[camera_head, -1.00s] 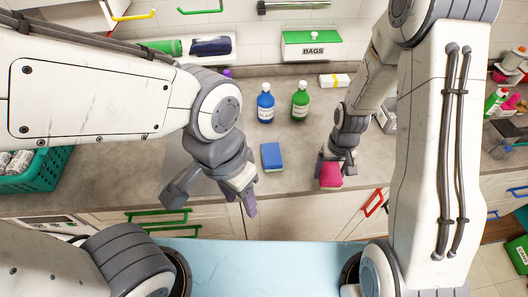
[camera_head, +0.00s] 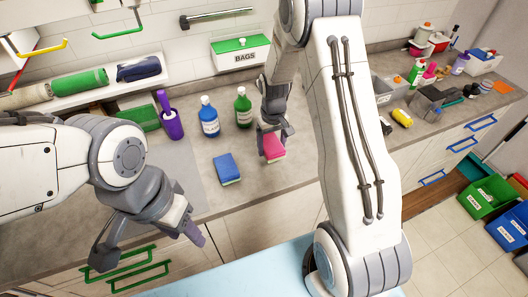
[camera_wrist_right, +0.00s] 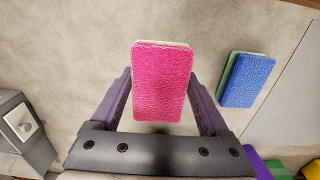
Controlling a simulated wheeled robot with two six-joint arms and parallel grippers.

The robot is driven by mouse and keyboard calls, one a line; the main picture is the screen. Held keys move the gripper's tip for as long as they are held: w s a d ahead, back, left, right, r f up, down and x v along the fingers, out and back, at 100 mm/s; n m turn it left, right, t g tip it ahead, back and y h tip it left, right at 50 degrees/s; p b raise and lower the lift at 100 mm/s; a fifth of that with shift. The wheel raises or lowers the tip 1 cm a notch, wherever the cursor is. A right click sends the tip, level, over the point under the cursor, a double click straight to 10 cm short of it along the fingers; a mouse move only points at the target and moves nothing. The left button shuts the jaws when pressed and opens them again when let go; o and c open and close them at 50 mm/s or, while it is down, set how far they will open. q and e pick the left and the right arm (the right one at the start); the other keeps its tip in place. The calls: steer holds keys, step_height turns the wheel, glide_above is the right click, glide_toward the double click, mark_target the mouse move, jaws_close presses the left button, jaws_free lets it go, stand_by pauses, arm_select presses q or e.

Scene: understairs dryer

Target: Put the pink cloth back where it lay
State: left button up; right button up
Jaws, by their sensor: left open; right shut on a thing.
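The pink cloth (camera_head: 273,147) is a thick block with a pale underside, like a sponge. In the right wrist view the pink cloth (camera_wrist_right: 162,82) lies between the two purple fingers. My right gripper (camera_head: 271,140) points down at the counter and is shut on it. The cloth is at or just above the counter top; I cannot tell whether it touches. My left gripper (camera_head: 150,243) is open and empty, over the counter's front edge at the left.
A blue sponge (camera_head: 228,168) lies left of the pink cloth, also in the right wrist view (camera_wrist_right: 246,80). Behind stand a blue bottle (camera_head: 209,117), a green bottle (camera_head: 243,107) and a purple container (camera_head: 171,122). A grey box (camera_wrist_right: 24,130) stands nearby. Bare counter surrounds the cloth.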

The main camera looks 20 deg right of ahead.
mark_target(264, 161)
steer(key=shift+w+a+f, duration=0.6)
steer(key=shift+w+a, duration=0.05)
steer(key=shift+a, duration=0.25)
steer(key=shift+w+a+f+p, duration=0.1)
steer(key=shift+f+p, duration=0.15)
steer(key=shift+p, duration=0.1)
step_height(264, 161, down, 3)
steer(key=shift+f+p, duration=0.1)
steer(key=shift+p, duration=0.6)
steer(key=shift+f, duration=0.25)
